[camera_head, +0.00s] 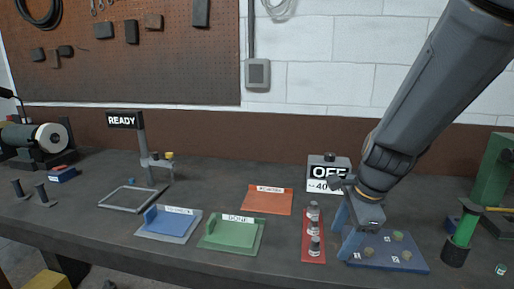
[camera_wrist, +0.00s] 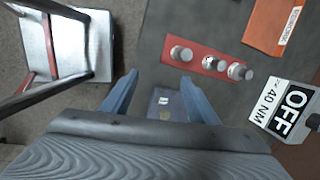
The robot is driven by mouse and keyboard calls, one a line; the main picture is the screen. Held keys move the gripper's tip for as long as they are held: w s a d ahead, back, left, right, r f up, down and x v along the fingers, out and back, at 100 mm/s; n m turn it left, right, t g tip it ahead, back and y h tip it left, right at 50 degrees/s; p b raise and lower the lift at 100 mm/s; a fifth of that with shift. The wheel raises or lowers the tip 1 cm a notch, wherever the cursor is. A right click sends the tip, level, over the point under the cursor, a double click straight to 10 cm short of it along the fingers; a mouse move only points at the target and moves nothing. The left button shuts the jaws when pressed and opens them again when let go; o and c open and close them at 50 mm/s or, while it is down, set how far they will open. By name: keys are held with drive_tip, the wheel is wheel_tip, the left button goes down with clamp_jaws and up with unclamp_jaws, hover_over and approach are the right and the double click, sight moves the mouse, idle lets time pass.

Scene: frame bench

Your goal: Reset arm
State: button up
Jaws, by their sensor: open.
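My gripper (camera_head: 346,232) hangs at the right of the bench, over the left part of a blue board (camera_head: 415,266) that bears several small tan pieces. In the wrist view its two blue fingers (camera_wrist: 162,92) stand wide apart with nothing held between them. The blue board (camera_wrist: 158,112) shows below and between the fingers, partly hidden by the gripper body. My arm comes down from the upper right. Whether a fingertip touches the board I cannot tell.
A red strip (camera_head: 308,256) with several grey knobbed parts stands just left of my gripper. A box reading OFF (camera_head: 325,171) stands behind. An orange mat (camera_head: 266,200), a green DONE tray (camera_head: 222,242) and a blue tray (camera_head: 168,238) lie left. A green-handled tool (camera_head: 464,231) stands right.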

drive_tip(key=s+f+n, duration=0.2)
drive_tip(key=s+n, duration=0.2)
drive_tip(key=n, duration=0.5)
drive_tip(key=s+a+f+n+g+h, duration=0.1)
drive_tip(key=s+n, duration=0.3)
drive_tip(key=n, duration=0.5)
drive_tip(key=shift+s+a+f+n+h, duration=0.15)
drive_tip(key=shift+s+f+n+h, duration=0.2)
drive_tip(key=shift+f, duration=0.2)
